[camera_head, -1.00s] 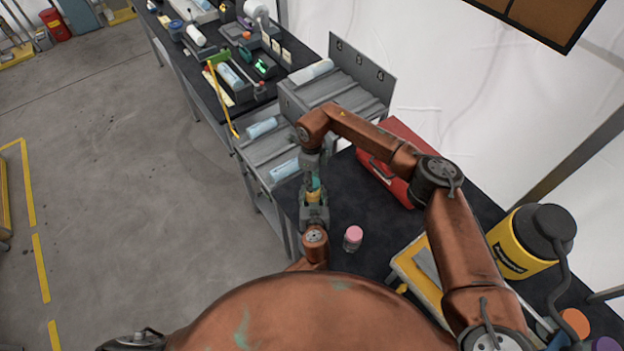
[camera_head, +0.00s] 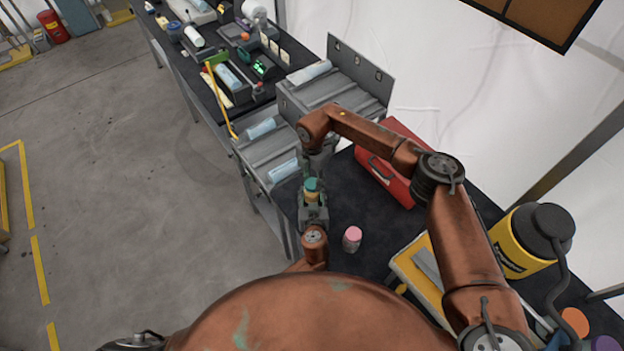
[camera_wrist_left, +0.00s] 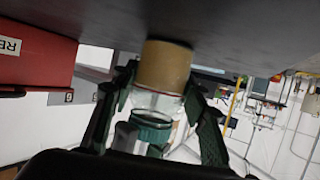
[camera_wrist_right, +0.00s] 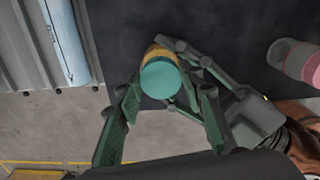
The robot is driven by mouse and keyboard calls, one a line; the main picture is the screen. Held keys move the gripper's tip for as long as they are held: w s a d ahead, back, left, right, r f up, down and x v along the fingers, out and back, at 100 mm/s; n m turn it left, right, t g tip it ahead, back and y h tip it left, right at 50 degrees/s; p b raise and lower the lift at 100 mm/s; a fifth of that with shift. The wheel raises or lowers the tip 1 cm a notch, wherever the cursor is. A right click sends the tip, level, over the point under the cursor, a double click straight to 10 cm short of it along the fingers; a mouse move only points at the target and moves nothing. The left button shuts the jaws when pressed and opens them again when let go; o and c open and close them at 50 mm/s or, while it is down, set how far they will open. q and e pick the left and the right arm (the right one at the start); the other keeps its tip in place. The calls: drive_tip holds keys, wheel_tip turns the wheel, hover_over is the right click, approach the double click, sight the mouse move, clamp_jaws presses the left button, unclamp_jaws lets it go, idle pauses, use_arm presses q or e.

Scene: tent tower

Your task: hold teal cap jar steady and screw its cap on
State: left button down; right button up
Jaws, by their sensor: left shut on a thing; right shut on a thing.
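The jar (camera_wrist_left: 165,70) shows in the left wrist view as clear glass with a tan band, upside down in the picture. Its teal cap (camera_wrist_right: 160,78) faces the camera in the right wrist view and shows in the head view (camera_head: 311,184). My left gripper (camera_head: 313,207) is shut around the jar's sides, over the black table. My right gripper (camera_wrist_right: 168,92) is at the cap end, above the left one, with a finger on either side of the teal cap. Its exact contact with the cap and the cap's threads are hard to make out.
A pink-capped jar (camera_head: 352,238) stands close to the right of the left gripper. A red toolbox (camera_head: 385,175) lies behind the right forearm. A grey rack (camera_head: 335,95) stands at the far left, and a yellow-black container (camera_head: 525,240) on the right.

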drive_tip(key=m, duration=0.7)
drive_tip(key=shift+d+m, duration=0.1)
drive_tip(key=shift+m, duration=0.3)
drive_tip(key=m, duration=0.3)
drive_tip(key=shift+s+m, duration=0.1)
drive_tip(key=shift+m, duration=0.3)
drive_tip(key=m, duration=0.4)
drive_tip(key=shift+m, duration=0.3)
drive_tip(key=o, duration=0.7)
drive_tip(key=shift+s, duration=0.1)
